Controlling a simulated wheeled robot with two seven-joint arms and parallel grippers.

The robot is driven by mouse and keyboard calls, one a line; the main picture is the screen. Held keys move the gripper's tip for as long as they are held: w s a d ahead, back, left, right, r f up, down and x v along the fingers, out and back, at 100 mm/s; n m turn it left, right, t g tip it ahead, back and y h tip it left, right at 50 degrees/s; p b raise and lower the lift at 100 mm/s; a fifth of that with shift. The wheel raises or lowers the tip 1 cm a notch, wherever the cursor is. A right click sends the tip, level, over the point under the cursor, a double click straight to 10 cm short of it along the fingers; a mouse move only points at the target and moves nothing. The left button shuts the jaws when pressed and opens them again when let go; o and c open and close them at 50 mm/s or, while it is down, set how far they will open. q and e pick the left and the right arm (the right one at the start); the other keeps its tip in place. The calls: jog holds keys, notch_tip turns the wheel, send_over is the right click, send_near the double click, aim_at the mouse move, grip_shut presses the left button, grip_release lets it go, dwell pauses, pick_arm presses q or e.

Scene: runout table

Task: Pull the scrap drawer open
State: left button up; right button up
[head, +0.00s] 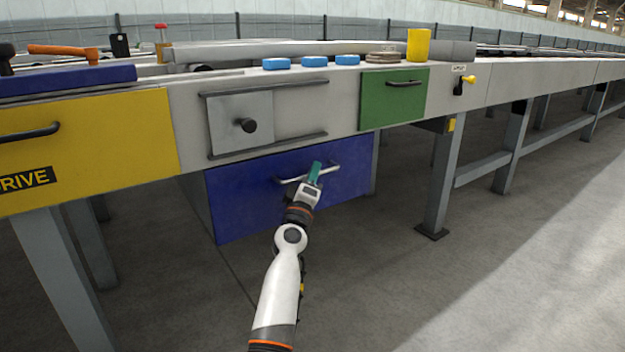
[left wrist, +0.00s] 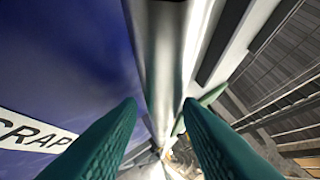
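The scrap drawer (head: 240,195) has a dark blue front and hangs under the runout table. It looks shut. Its pale bar handle (head: 290,180) runs across the upper part of the front. My left gripper (head: 314,172), with green fingers, is at the handle's right part. In the left wrist view the two fingers (left wrist: 160,115) stand apart with the shiny handle bar (left wrist: 170,45) running between them; I see no clear grip on it. The drawer's blue front (left wrist: 60,60) with a partly hidden "SCRAP" label is on the left there. My right gripper is not in view.
Above the scrap drawer is a grey sliding panel (head: 240,120) with a black knob. A green drawer (head: 393,98) is to the right, a yellow "DRIVE" front (head: 90,140) to the left. A table leg (head: 442,185) stands right of the drawer. The floor in front is clear.

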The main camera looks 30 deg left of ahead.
pick_arm(q)
jog(key=shift+w+r, duration=0.1)
jog(key=shift+w, duration=0.05)
jog(key=shift+c, duration=0.2)
grip_shut()
